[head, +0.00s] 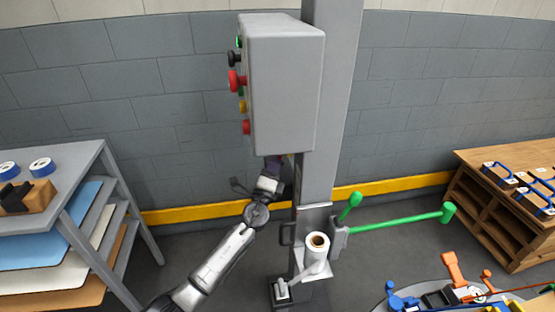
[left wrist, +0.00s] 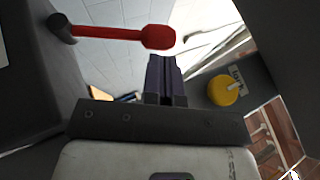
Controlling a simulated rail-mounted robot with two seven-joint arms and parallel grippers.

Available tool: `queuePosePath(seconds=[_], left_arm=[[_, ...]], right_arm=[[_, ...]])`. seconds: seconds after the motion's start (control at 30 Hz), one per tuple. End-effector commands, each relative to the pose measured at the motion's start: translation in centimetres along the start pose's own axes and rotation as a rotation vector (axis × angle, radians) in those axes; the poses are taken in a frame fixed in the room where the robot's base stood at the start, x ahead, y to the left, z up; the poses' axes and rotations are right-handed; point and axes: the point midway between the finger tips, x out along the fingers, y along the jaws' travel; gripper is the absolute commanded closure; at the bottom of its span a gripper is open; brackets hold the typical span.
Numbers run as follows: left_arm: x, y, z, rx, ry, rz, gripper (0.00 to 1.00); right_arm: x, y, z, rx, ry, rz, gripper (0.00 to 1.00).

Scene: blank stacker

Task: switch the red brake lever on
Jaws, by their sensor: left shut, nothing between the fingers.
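The red brake lever (left wrist: 110,34) shows in the left wrist view as a red bar with a rounded red end, reaching right from a dark pivot (left wrist: 62,28). My left gripper (left wrist: 162,62) is shut and empty, its dark fingers together. Its tips appear just below the lever's rounded end in the picture; I cannot tell whether they touch. In the head view my left gripper (head: 277,162) is just under the grey control box (head: 285,85), partly hidden by it. I cannot make out the lever clearly there. My right gripper is not in view.
A yellow knob (left wrist: 224,90) is right of my fingers in the left wrist view. A grey column (head: 328,120) stands beside the box, with a green-handled lever (head: 400,222) and a white roll (head: 316,252) below. A sheet rack (head: 95,190) is left; a wooden shelf (head: 500,210) is right.

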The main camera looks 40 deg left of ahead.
Motion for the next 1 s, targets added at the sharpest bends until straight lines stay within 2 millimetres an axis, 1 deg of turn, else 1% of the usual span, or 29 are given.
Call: queuePosePath(seconds=[0.1, 0.3, 0.47, 0.8, 0.9, 1.0], left_arm=[[1.4, 0.1, -0.1, -0.001, 0.000, -0.001, 1.00], [2.7, 0.1, 0.0, 0.000, 0.000, 0.000, 1.00], [3.1, 0.0, 0.0, 0.000, 0.001, 0.000, 1.00], [3.1, 0.0, 0.0, -0.001, 0.001, 0.001, 1.00], [3.3, -0.2, 0.1, -0.005, 0.001, 0.009, 1.00], [3.6, -0.6, 0.2, -0.014, 0.001, 0.026, 1.00]], right_arm=[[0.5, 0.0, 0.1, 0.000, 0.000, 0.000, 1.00], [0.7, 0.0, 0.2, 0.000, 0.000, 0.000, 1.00], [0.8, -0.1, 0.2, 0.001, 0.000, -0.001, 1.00], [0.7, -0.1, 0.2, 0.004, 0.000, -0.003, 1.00], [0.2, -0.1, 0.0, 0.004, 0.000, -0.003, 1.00], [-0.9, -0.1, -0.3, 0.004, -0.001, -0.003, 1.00]])
